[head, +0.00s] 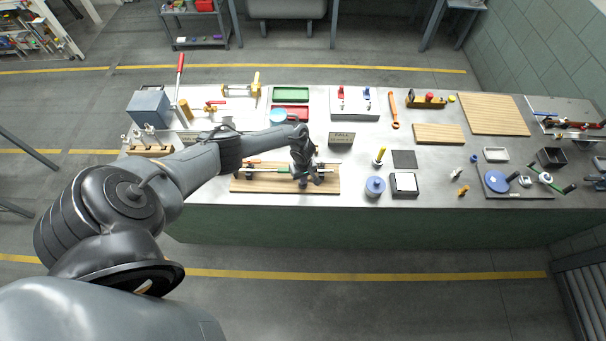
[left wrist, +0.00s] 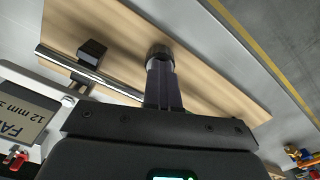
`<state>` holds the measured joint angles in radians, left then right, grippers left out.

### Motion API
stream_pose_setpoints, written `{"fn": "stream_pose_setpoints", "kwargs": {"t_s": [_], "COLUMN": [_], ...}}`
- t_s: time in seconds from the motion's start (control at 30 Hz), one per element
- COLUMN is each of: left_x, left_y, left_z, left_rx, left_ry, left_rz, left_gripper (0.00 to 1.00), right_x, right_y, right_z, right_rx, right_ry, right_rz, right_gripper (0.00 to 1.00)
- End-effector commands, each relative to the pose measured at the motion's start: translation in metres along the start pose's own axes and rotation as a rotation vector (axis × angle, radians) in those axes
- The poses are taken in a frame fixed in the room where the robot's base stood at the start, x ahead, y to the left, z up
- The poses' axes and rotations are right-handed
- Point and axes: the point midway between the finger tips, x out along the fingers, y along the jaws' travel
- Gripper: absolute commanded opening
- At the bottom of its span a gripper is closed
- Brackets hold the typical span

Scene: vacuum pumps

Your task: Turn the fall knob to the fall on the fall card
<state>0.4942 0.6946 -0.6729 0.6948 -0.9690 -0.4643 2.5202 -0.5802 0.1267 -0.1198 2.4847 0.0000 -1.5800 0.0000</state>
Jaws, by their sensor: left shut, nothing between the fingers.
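The fall card (head: 341,138) stands on the bench, just right of my left gripper in the head view. In the left wrist view, part of the card (left wrist: 22,118) shows at the left edge with "FA" and "12 mm" readable. My left gripper (head: 304,178) points down over a wooden board with a rod along it. In the left wrist view, its fingers (left wrist: 160,72) are together with nothing between them. Their tips meet or overlap a dark round knob (left wrist: 158,50); I cannot tell whether they touch it. The knob's pointer or markings cannot be made out.
The wooden board (head: 245,185) lies at the bench's front edge. A metal rod (left wrist: 112,82) with a dark block (left wrist: 92,50) runs along it. A blue round pot (head: 375,187) and a yellow-topped post (head: 379,157) stand to the right.

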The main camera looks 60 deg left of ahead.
Motion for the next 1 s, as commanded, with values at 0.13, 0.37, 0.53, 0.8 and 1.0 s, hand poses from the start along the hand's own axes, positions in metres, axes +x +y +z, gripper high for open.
{"fn": "stream_pose_setpoints", "kwargs": {"t_s": [0.13,0.37,0.53,0.8,1.0], "left_x": [0.0017,0.0017,0.0018,0.0010,0.0010], "left_y": [-0.0003,0.0003,0.0000,0.0005,0.0005], "left_z": [-0.0004,0.0006,0.0007,-0.0002,-0.0002], "left_rx": [-0.007,-0.085,-0.283,-0.406,-0.407], "left_ry": [0.001,-0.002,-0.002,0.001,0.001], "left_rz": [-0.001,0.001,0.000,0.001,0.001], "left_gripper": [0.00,0.00,0.00,0.00,0.00], "right_x": [0.0047,0.0043,0.0037,0.0034,0.0033], "right_y": [0.0000,-0.0006,-0.0017,-0.0027,-0.0026], "right_z": [0.0023,0.0019,0.0013,0.0009,0.0009], "right_rx": [-0.001,0.001,0.005,0.010,0.009], "right_ry": [-0.008,-0.006,-0.005,-0.003,-0.003], "right_rz": [0.000,-0.001,-0.005,-0.008,-0.008], "right_gripper": [0.43,0.43,0.43,0.43,0.43]}}
